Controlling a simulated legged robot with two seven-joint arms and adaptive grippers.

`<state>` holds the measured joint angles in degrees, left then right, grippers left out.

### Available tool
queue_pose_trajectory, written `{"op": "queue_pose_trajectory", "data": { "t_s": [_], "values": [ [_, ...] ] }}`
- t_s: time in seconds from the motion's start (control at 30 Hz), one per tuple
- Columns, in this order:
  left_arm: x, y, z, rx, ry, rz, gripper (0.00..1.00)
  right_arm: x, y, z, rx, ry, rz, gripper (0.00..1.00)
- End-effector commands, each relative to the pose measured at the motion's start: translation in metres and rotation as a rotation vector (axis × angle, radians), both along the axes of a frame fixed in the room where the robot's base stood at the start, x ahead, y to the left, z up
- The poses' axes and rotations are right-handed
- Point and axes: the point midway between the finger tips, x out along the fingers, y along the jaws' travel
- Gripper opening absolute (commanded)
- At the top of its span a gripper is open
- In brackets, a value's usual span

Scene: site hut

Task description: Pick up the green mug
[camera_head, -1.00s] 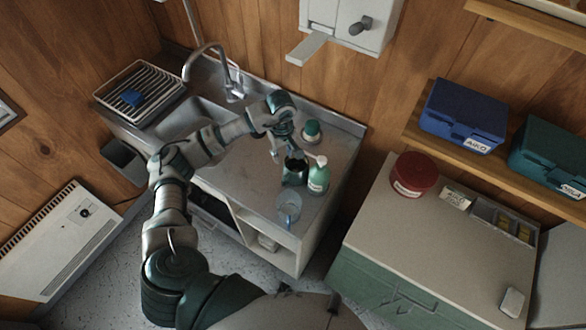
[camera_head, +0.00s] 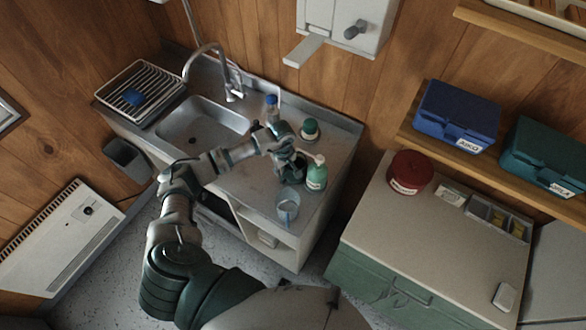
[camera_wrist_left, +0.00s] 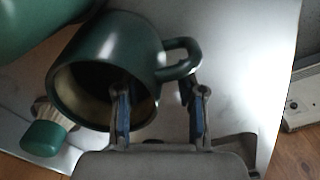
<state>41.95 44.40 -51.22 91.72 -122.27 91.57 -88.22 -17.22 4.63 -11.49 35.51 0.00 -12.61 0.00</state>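The green mug (camera_wrist_left: 105,65) shows in the left wrist view, with its pale inside facing the camera and its handle at the right. My left gripper (camera_wrist_left: 157,100) is open there. One finger overlaps the mug's opening and the other is beside the handle; I cannot tell whether either touches. In the head view my left gripper (camera_head: 289,166) is down over the counter and largely hides the mug. My right gripper is not in view.
A green pump bottle (camera_head: 317,178) stands close to the gripper's right. A clear cup (camera_head: 288,206) is nearer the counter's front. A green-lidded jar (camera_head: 310,130) and blue-capped bottle (camera_head: 271,108) stand behind. The sink (camera_head: 205,125) is left.

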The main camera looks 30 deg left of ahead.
Motion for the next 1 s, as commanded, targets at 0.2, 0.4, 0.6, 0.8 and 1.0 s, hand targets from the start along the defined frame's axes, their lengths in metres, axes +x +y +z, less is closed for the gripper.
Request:
{"op": "queue_pose_trajectory", "data": {
  "t_s": [0.2,0.4,0.6,0.8,1.0],
  "values": [
    [0.0,0.0,0.0,-0.001,0.001,0.0,0.0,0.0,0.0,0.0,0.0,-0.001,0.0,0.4],
    [0.0,0.001,0.001,-0.003,-0.001,0.0,0.0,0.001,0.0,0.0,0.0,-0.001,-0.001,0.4],
    [0.0,0.002,0.001,-0.002,-0.002,0.0,0.0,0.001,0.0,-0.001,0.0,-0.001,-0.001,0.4],
    [0.001,0.002,0.013,-0.001,-0.004,0.0,0.0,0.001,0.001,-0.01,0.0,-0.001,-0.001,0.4],
    [-0.032,0.004,0.011,0.001,-0.001,-0.002,0.0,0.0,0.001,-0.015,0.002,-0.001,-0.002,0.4]
  ]
}}
